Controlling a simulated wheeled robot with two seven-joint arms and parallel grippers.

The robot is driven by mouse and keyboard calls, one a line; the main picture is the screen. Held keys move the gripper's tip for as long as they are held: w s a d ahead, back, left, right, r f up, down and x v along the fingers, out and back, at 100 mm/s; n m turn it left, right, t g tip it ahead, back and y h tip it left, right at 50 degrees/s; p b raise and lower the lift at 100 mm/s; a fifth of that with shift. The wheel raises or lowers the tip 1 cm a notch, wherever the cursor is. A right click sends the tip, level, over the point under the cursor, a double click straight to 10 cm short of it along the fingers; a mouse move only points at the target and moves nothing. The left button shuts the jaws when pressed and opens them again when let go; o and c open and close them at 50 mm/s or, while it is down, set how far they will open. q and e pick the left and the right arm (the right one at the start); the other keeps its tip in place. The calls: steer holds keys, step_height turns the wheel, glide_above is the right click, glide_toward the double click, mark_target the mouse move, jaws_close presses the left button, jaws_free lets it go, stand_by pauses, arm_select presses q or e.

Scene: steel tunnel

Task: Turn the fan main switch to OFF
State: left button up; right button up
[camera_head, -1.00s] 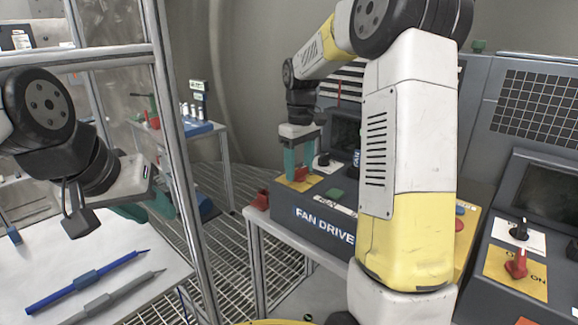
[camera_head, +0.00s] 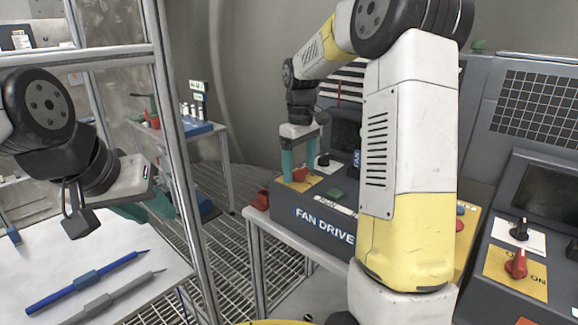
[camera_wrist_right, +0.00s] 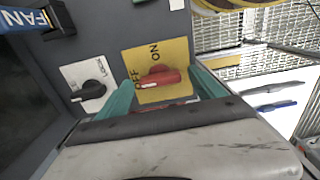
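The fan main switch is a red knob (camera_wrist_right: 160,76) on a yellow plate (camera_wrist_right: 176,55) marked ON and OFF. In the right wrist view its white mark is at the knob's left end, by the OFF lettering. The knob also shows in the head view (camera_head: 300,174), on the FAN DRIVE box (camera_head: 322,223). My right gripper (camera_head: 300,168) is open, with its teal fingers on either side of the knob and a visible gap to it in the wrist view (camera_wrist_right: 162,92). My left gripper (camera_head: 135,205) is over the white table at left; its fingers are partly hidden.
A black knob on a white plate (camera_wrist_right: 75,77) sits beside the yellow plate. Another console at right has a red knob (camera_head: 515,264) and a black knob (camera_head: 520,229). A metal post (camera_head: 180,150) stands between my arms. Blue (camera_head: 85,282) and grey (camera_head: 115,297) tools lie on the white table.

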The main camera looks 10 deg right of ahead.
mark_target(300, 169)
steer(key=shift+r, duration=0.1)
step_height(300, 169, up, 8)
steer(key=shift+f, duration=0.25)
stand_by(0.4)
steer(key=shift+s+r, duration=0.25)
steer(key=shift+s, duration=0.05)
steer(key=s+a+f+m+t+y, duration=0.1)
steer(key=s+m+t, duration=0.5)
steer(key=s, duration=1.8)
steer(key=shift+a+m+y, duration=0.6)
steer(key=shift+a, duration=0.1)
